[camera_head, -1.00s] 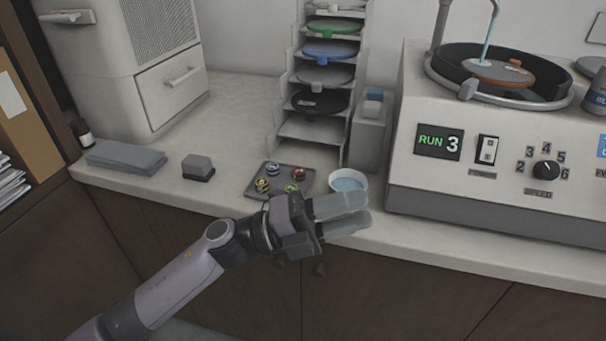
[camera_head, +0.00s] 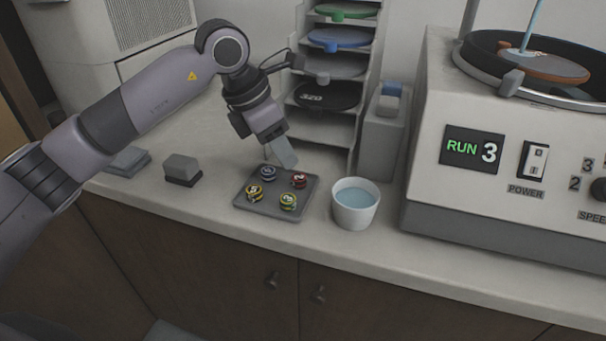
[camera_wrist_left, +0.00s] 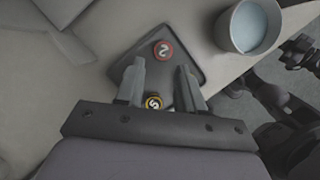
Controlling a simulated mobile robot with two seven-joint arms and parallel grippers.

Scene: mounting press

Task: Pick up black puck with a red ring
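The black puck with a red ring (camera_head: 299,180) sits at the back right of a dark square tray (camera_head: 275,189). It also shows in the left wrist view (camera_wrist_left: 163,49), marked 2, beyond the fingertips. My left gripper (camera_head: 281,155) hangs above the tray's back edge, pointing down. In the left wrist view it (camera_wrist_left: 160,78) is open, with nothing held. A yellow-ringed puck (camera_wrist_left: 153,102) marked 5 shows between the fingers there. Dark parts of my body show at that view's right edge; whether my right gripper is among them is unclear.
The tray also holds a blue-ringed puck (camera_head: 268,173), the yellow-ringed one (camera_head: 254,193) and a yellow-green-ringed one (camera_head: 288,202). A cup of liquid (camera_head: 355,204) stands close right of the tray. A disc rack (camera_head: 335,125) rises behind; a grey block (camera_head: 183,169) lies left.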

